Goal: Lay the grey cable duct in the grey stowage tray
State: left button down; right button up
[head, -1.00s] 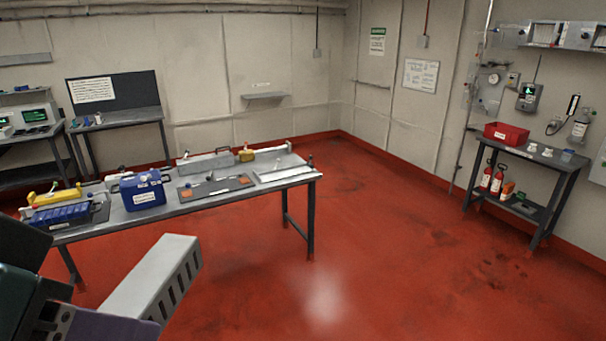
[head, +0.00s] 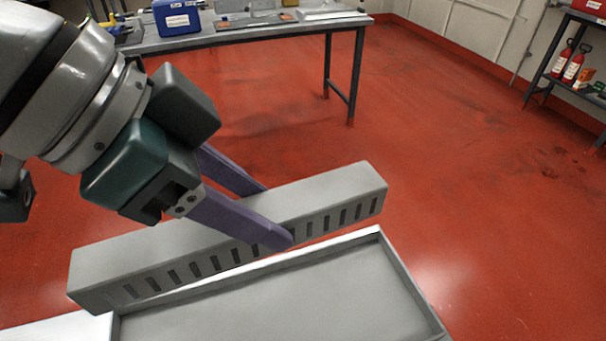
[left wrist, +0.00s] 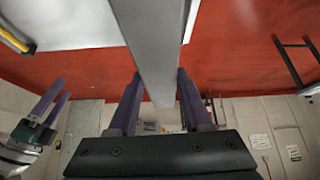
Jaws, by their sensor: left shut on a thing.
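The grey cable duct (head: 335,197) is a long box-shaped length with a row of dark slots along its near side. My left gripper (head: 278,212) is shut on it near mid-length, with purple fingers on both sides. The duct also runs between the fingers in the left wrist view (left wrist: 155,45). The grey stowage tray (head: 280,302) is at the bottom of the head view, with a raised rim. The duct lies along the tray's far rim in the picture, outside most of the tray floor. The height between them is unclear. My right gripper (left wrist: 46,103) shows in the left wrist view, fingers apart and empty.
A grey worktable (head: 240,38) with a blue case (head: 178,18) stands behind. A dark shelf stand (head: 570,85) with red extinguishers is at the upper right. Red floor between them is clear. The visible tray floor is bare.

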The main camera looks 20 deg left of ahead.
pick_arm(q)
jog(key=shift+m, duration=0.5)
jog(key=f+b, duration=0.1)
jog(key=f, duration=0.2)
jog(key=f+b, duration=0.1)
jog(key=shift+d+f+b, duration=0.25)
jog(key=shift+f+b, duration=0.1)
jog(key=b, duration=0.4)
send_near(300, 323)
jog(key=shift+w+d+r, duration=0.1)
jog(key=shift+w+d, duration=0.8)
jog(key=shift+f+b, duration=0.4)
jog(key=shift+f, duration=1.5)
pick_arm(e)
notch_tip(300, 323, down, 10)
jog(key=shift+r, duration=0.2)
jog(key=shift+s, duration=0.1)
pick_arm(q)
jog(key=shift+f, duration=0.15)
jog(key=shift+c, duration=1.7)
grip_release()
pick_arm(e)
jog(key=shift+f, duration=0.1)
